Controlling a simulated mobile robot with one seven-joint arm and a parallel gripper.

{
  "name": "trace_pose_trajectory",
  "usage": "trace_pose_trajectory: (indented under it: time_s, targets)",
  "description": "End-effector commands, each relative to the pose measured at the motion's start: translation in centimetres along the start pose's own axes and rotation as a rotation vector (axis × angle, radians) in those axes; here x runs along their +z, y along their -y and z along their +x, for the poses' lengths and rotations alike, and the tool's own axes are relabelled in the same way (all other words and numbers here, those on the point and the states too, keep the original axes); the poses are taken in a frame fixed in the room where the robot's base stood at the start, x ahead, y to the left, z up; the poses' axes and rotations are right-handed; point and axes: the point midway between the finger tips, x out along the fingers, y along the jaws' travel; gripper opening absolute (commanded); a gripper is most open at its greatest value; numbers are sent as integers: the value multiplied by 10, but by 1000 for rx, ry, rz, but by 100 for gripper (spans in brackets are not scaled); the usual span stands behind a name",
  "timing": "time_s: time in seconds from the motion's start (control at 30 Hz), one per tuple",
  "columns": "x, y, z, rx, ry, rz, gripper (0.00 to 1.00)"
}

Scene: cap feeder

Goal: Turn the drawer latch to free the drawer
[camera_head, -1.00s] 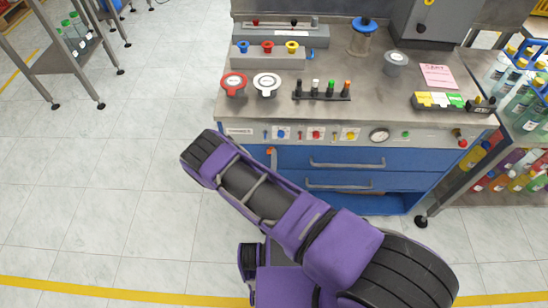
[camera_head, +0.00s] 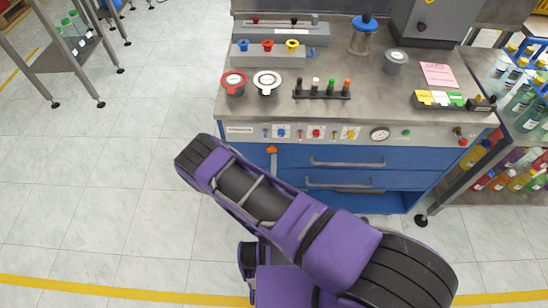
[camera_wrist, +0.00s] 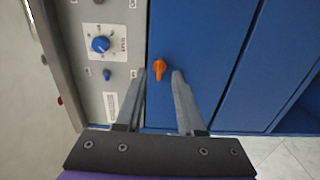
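The orange drawer latch (camera_wrist: 159,69) is a small knob with a short lever on the blue drawer front (camera_wrist: 190,35). In the wrist view its lever points towards the bottom of the picture, tilted slightly left. My gripper (camera_wrist: 160,76) is open, with one finger on either side of the latch; I cannot tell whether either touches it. In the head view the latch (camera_head: 271,150) is at the cabinet's upper left, just under the control panel, and the upper drawer (camera_head: 303,158) looks shut. My arm mostly hides my gripper there.
The control panel (camera_head: 364,138) above the drawers carries knobs, a gauge and buttons. In the wrist view a blue knob (camera_wrist: 100,44) is left of the latch. A second drawer (camera_head: 390,180) is below. Open floor (camera_head: 110,200) is at the left.

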Motion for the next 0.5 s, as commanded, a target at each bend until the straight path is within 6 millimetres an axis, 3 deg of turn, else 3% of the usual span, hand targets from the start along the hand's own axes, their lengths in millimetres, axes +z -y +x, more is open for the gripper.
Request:
trace_pose_trajectory:
  time_s: [0.3,0.5]
  targets:
    - [0,1,-80,-3,-3,-3,38]
    - [0,1,-119,-2,-3,-2,38]
